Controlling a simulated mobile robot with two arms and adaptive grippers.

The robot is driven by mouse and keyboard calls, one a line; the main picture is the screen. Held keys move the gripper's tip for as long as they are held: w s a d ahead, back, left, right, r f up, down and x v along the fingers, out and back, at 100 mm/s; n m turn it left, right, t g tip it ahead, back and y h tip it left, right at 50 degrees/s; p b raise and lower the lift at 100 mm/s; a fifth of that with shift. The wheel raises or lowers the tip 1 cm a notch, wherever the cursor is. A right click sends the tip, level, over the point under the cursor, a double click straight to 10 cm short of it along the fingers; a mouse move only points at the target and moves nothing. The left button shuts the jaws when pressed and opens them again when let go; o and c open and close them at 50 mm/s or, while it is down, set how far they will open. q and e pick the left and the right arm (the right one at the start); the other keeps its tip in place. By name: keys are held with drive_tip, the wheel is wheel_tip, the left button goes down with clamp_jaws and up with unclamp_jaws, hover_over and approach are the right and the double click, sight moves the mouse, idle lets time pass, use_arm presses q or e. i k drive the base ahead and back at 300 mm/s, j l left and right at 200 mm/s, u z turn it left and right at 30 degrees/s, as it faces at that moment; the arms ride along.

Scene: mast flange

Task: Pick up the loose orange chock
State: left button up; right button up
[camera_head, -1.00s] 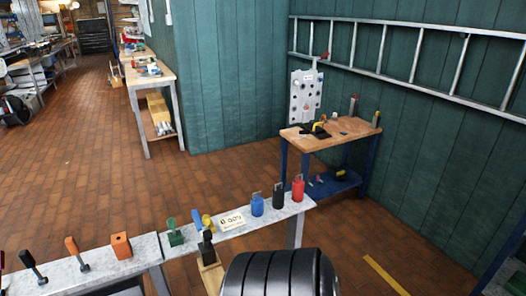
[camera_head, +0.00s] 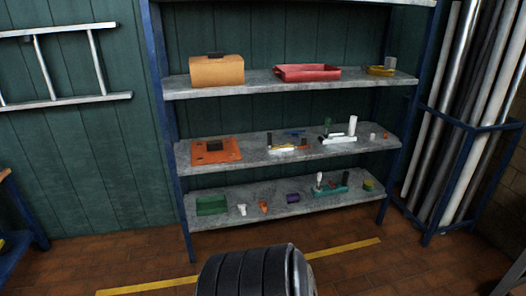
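I cannot make out for certain which object is the loose orange chock. A small orange piece (camera_head: 264,207) sits on the bottom shelf board, between a small white fitting (camera_head: 241,210) and a purple piece (camera_head: 292,198). A flat orange plate or tray (camera_head: 216,150) with a dark piece on it lies at the left of the middle shelf. Neither of my grippers is in view.
A blue-framed shelf unit (camera_head: 279,149) stands against the green wall. Its upper board holds an orange-brown box (camera_head: 216,71) and a red tray (camera_head: 307,73). A rack of long pipes (camera_head: 458,120) is at right. A yellow floor line (camera_head: 345,249) runs before the shelves.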

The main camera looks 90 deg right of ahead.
sight(262, 205)
drive_tip(key=z, duration=2.8)
drive_tip(key=l+u, duration=0.15)
drive_tip(key=u, duration=3.9)
drive_tip(key=k+j+u, duration=0.15)
drive_tip(key=k, duration=0.25)
drive_tip(key=k+j+u, duration=0.2)
drive_tip(key=k+j, duration=0.2)
drive_tip(key=z, duration=3.95)
